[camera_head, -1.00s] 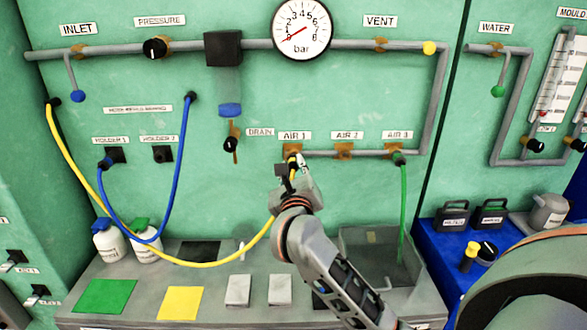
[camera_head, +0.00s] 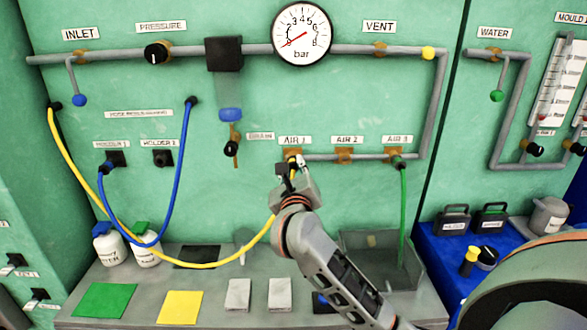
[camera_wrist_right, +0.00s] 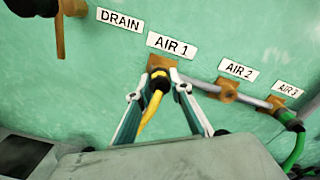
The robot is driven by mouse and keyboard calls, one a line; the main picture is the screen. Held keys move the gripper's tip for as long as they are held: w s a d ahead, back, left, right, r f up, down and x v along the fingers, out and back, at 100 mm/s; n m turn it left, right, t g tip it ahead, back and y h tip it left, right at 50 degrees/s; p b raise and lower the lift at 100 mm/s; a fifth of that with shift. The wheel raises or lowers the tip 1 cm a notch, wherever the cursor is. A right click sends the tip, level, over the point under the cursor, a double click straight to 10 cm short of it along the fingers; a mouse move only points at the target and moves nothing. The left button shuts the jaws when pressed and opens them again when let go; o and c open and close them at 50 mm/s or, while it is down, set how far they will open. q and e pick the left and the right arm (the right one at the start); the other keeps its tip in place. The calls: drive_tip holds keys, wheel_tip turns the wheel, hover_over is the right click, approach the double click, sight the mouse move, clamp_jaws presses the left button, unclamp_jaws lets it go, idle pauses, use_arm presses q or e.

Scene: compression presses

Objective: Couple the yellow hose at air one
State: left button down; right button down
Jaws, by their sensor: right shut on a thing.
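The yellow hose (camera_head: 69,157) runs from a fitting on the left wall, sags over the bench and rises to my right gripper (camera_head: 294,168). My right gripper is at the AIR 1 outlet (camera_head: 292,154), shut on the hose end. In the right wrist view the gripper (camera_wrist_right: 160,98) has its fingers either side of the yellow hose end (camera_wrist_right: 152,103), whose dark collar meets the brass AIR 1 outlet (camera_wrist_right: 160,65). I cannot tell whether it is locked on. My left gripper is not in view.
A green hose (camera_head: 403,215) hangs from AIR 3, right of the gripper. AIR 2 (camera_head: 344,156) is bare. A blue hose (camera_head: 184,150) loops at left. The drain valve (camera_head: 232,148) is left of AIR 1. A grey bin (camera_head: 420,270) and colored mats lie on the bench below.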

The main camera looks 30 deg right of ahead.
drive_tip(key=c, duration=1.7)
unclamp_jaws()
drive_tip(key=shift+w+d, duration=0.1)
drive_tip(key=shift+w, duration=0.05)
drive_tip(key=v, duration=1.2)
drive_tip(key=shift+f, duration=0.1)
